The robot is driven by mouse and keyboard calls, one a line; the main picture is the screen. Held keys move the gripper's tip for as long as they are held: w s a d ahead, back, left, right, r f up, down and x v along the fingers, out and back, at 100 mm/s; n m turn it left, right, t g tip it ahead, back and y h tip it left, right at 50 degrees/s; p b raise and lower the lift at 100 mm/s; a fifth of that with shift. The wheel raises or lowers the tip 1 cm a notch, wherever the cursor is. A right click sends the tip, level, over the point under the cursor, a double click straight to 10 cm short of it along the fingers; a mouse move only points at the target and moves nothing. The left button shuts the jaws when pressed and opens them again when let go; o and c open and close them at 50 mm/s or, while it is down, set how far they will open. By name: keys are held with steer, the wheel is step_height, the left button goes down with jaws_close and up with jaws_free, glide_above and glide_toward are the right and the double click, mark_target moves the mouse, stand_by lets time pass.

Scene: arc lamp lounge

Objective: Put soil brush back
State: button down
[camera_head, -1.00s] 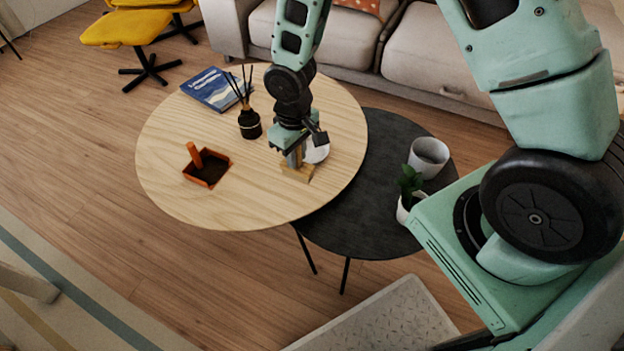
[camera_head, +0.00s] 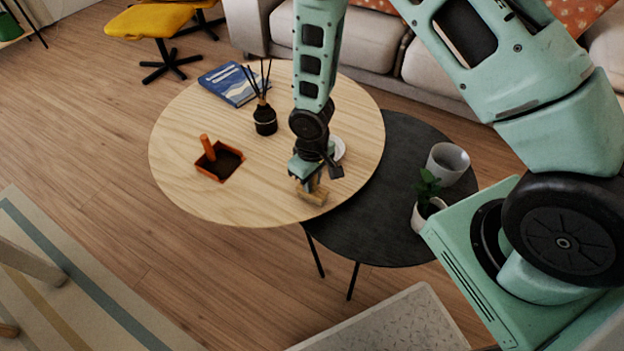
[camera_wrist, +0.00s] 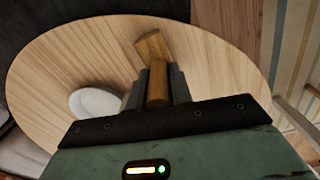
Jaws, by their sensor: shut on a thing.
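My gripper (camera_head: 306,180) is shut on the soil brush (camera_head: 313,195), a small light-wood brush, near the front right edge of the round wooden table (camera_head: 250,205). In the wrist view the brush handle (camera_wrist: 157,84) stands between the two fingers, with its flat wooden block beyond them. Whether the brush touches the tabletop is hard to tell. An orange dustpan (camera_head: 207,171) with dark soil in it and an upright handle sits on the left of the table, apart from the gripper.
A white dish (camera_head: 339,149) lies behind my gripper, partly hidden. A black reed diffuser (camera_head: 265,120) and a blue book (camera_head: 230,86) stand farther back. The lower dark table (camera_head: 385,235) holds a white pot (camera_head: 447,163) and a potted plant (camera_head: 427,205). The wooden table's front left is clear.

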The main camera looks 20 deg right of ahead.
steer(key=shift+f, duration=0.2)
steer(key=c, duration=1.3)
jaws_free()
steer(key=shift+o, duration=0.2)
steer(key=shift+r, duration=0.15)
step_height(320, 180, up, 11)
steer(key=p, duration=0.2)
steer(key=shift+r+p, duration=0.1)
steer(key=shift+p, duration=0.3)
steer(key=shift+a+r, duration=0.15)
steer(key=shift+r, duration=0.5)
steer(key=s+a+r+n, duration=0.1)
steer(key=s+a+r, duration=0.2)
steer(key=s+r, duration=0.6)
steer(key=s+a+r+n, duration=0.1)
steer(key=s+a+r, duration=0.2)
steer(key=s+r, duration=0.7)
steer(key=shift+s+r+n+y, duration=0.25)
steer(key=shift+s+n+y, duration=0.05)
steer(key=shift+s, duration=0.3)
